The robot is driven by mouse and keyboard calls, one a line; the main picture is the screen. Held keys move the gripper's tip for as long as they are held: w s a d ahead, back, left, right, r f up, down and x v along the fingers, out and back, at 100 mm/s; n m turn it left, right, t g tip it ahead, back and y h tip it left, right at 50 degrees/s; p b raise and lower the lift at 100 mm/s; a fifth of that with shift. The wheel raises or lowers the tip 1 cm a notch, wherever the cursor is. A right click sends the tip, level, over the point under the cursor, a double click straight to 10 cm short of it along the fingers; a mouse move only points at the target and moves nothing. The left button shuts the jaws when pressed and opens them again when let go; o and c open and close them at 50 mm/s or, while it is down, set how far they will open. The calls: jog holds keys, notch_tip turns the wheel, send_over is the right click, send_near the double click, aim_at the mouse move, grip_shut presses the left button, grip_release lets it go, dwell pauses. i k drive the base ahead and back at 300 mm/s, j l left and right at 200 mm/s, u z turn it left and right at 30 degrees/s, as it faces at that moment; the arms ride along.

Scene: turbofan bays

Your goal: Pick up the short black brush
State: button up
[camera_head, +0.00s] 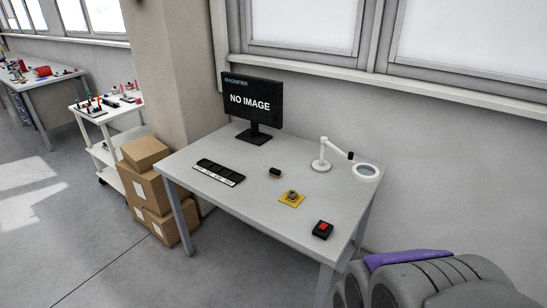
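No object can be made out clearly as a short black brush at this size. A small dark object with a brownish end (275,173) lies on the middle of the grey table (245,212), and it may be the brush, but I cannot tell. A black strip with several dark sections and a pale front edge (219,172) lies flat on the table to its left. My gripper cannot be made out in this view.
The table also bears a monitor (251,102), a white magnifier lamp (322,155), a yellow pad (299,202) with a small part on it and a black box with a red top (323,230). Cardboard boxes (150,188) and a white cart (104,160) stand left.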

aim_at(275, 172)
jog(key=i+j+z, duration=0.1)
jog(key=i+j, duration=0.2)
jog(key=i+j+z, duration=0.1)
jog(key=i+j, duration=0.25)
jog(key=i+j+z, duration=0.1)
jog(key=i+j, duration=0.25)
jog(key=i+j+z, duration=0.15)
jog(key=i+j, duration=0.15)
jog(key=i+j+z, duration=0.1)
jog(key=i+j, duration=0.15)
jog(key=j, duration=0.25)
jog(key=i+j+z, duration=0.1)
jog(key=i+j, duration=0.2)
jog(key=j, duration=0.15)
jog(key=i+j+z, duration=0.1)
jog(key=i+j, duration=0.15)
jog(key=j, duration=0.2)
jog(key=i+j+z, duration=0.1)
jog(key=j, duration=0.4)
jog(key=i+l, duration=0.05)
jog(key=i, duration=0.05)
